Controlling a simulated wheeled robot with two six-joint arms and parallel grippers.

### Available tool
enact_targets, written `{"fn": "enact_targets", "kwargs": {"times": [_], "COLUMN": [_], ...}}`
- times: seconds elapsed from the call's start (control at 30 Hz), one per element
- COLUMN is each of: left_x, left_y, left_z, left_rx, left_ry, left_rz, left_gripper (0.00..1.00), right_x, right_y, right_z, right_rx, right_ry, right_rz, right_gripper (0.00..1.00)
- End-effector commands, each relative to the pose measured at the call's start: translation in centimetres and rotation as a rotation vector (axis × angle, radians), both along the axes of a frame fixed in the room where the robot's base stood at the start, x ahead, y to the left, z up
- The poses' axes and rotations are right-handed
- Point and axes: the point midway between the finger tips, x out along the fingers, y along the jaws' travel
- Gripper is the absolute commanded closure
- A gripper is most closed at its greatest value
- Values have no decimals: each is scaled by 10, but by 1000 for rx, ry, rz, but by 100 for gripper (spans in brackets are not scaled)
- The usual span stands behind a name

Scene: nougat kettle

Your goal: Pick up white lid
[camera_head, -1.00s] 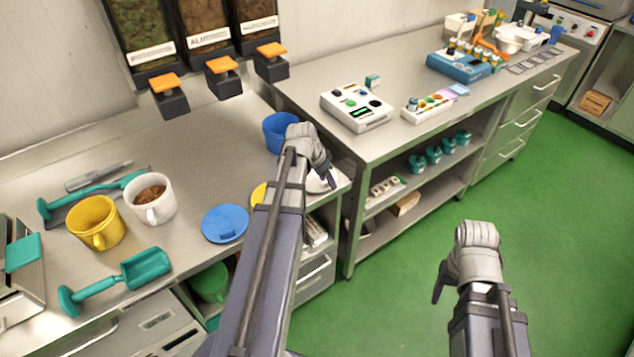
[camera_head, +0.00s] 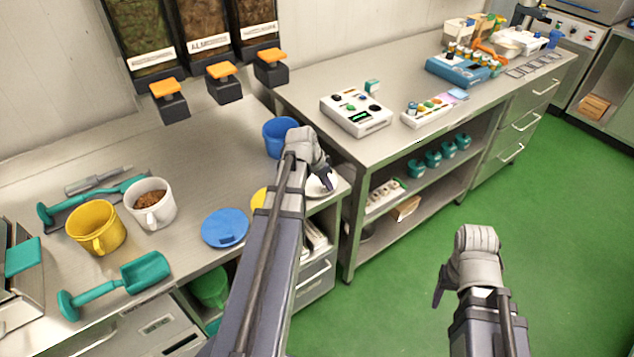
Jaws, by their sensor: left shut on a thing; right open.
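The white lid (camera_head: 316,189) lies near the right front corner of the left steel counter, partly hidden behind my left gripper. My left gripper (camera_head: 326,182) points down at the lid and is shut on it; the contact itself is small and partly covered by the hand. The lid looks to be at about counter height; I cannot tell whether it touches the top. My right gripper (camera_head: 440,292) is open and empty over the green floor, away from the counters.
A blue lid (camera_head: 224,228), a partly hidden yellow lid (camera_head: 259,197) and a blue cup (camera_head: 279,137) are near my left arm. A second counter (camera_head: 310,90) adjoins on the right.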

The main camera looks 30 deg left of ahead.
Motion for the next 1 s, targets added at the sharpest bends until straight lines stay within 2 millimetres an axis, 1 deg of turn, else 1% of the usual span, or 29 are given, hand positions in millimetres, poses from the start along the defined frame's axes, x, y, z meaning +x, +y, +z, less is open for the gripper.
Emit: {"fn": "enact_targets", "kwargs": {"times": [0.27, 0.47, 0.67, 0.9, 1.0], "left_x": [0, 0, 0, 0, 0], "left_y": [0, 0, 0, 0, 0], "left_z": [3, 17, 43, 81, 93], "left_rx": [0, 0, 0, 0, 0], "left_ry": [0, 0, 0, 0, 0], "left_rz": [0, 0, 0, 0, 0], "left_gripper": [100, 100, 100, 100, 100], "right_x": [0, 0, 0, 0, 0], "right_y": [0, 0, 0, 0, 0], "right_z": [3, 17, 43, 81, 93], "right_rx": [0, 0, 0, 0, 0], "right_ry": [0, 0, 0, 0, 0], "right_rz": [0, 0, 0, 0, 0], "right_gripper": [40, 40, 40, 40, 40]}}
